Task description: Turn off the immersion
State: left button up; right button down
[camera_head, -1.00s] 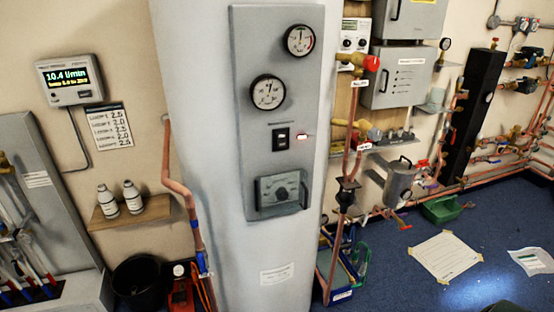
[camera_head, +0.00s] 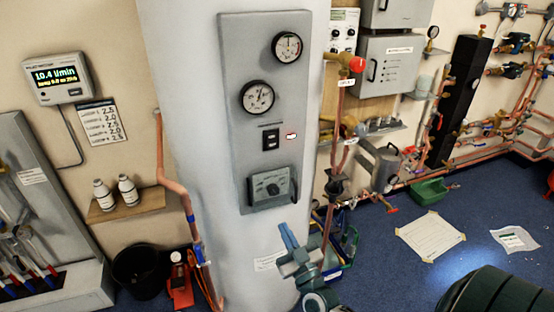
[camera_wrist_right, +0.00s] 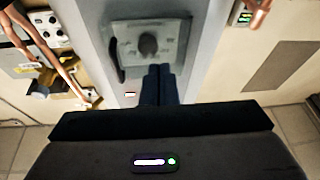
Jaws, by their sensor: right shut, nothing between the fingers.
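The immersion switch, a black rocker (camera_head: 271,138), sits on the grey panel (camera_head: 236,60) of the tall grey cylinder. A small lit red-and-white lamp (camera_head: 292,136) is just right of it. Below is a control box with a round dial (camera_head: 272,188), which also shows in the right wrist view (camera_wrist_right: 148,43). My right gripper (camera_head: 288,236) is shut and empty, in front of the cylinder below the control box, apart from the switch. In the right wrist view its closed fingers (camera_wrist_right: 160,84) point towards the dial box. The rocker is not clear there. My left gripper is out of view.
Two gauges (camera_head: 257,97) are above the switch. Copper pipes with a red-capped valve (camera_head: 357,64) stand close to the cylinder's right side. A shelf with two bottles (camera_head: 125,203), a black bucket (camera_head: 140,270) and a red tool (camera_head: 180,285) are at left.

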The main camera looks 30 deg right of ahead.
jog(key=s+r+m+t+h, duration=0.2)
jog(key=s+r+h, duration=0.1)
jog(key=r, duration=1.1)
jog(key=shift+r+t+p, duration=0.15)
jog(key=shift+t+p, duration=0.15)
jog(key=shift+p, duration=0.05)
jog(key=shift+d, duration=0.1)
jog(key=p, duration=0.5)
send_near(272, 139)
notch_tip(272, 139, up, 4)
jog(key=shift+w+d+f+b, duration=0.15)
jog(key=shift+w+d+b, duration=0.05)
jog(key=shift+w, duration=0.6)
jog(key=shift+w+d+f+b, duration=0.15)
jog(key=shift+w+d, duration=0.05)
jog(key=shift+w, duration=0.55)
jog(key=shift+w+d+f+b, duration=0.2)
jog(key=shift+w, duration=0.6)
